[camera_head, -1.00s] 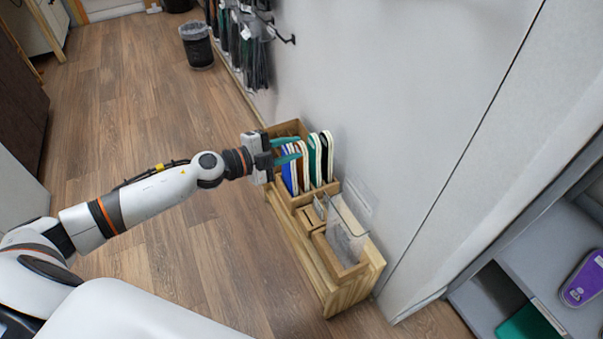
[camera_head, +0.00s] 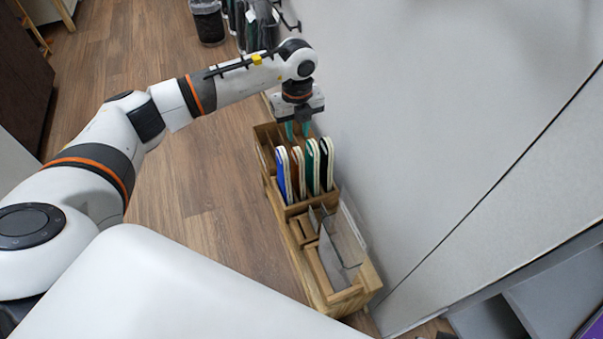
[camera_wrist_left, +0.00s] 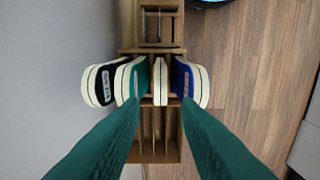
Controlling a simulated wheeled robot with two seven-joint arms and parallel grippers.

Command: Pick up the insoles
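Several insoles stand upright in a row in a slotted wooden rack (camera_head: 264,136). In the head view they are a blue insole (camera_head: 283,176), a brown one (camera_head: 297,172), a green one (camera_head: 312,166) and a black one (camera_head: 327,163). My left gripper (camera_head: 297,130) points down above the rack, behind the row. Its teal fingers are apart and empty. In the left wrist view the black (camera_wrist_left: 98,84), green (camera_wrist_left: 132,80) and blue insoles (camera_wrist_left: 188,82) lie ahead of the open fingertips. A pale edge between green and blue is seen end-on. My right gripper is not in view.
The rack stands against a white wall (camera_head: 420,130). Its near end has small compartments and a clear upright panel (camera_head: 343,240). A bin (camera_head: 208,22) and hanging items (camera_head: 255,25) are farther back. Wooden floor (camera_head: 190,200) is free to the left.

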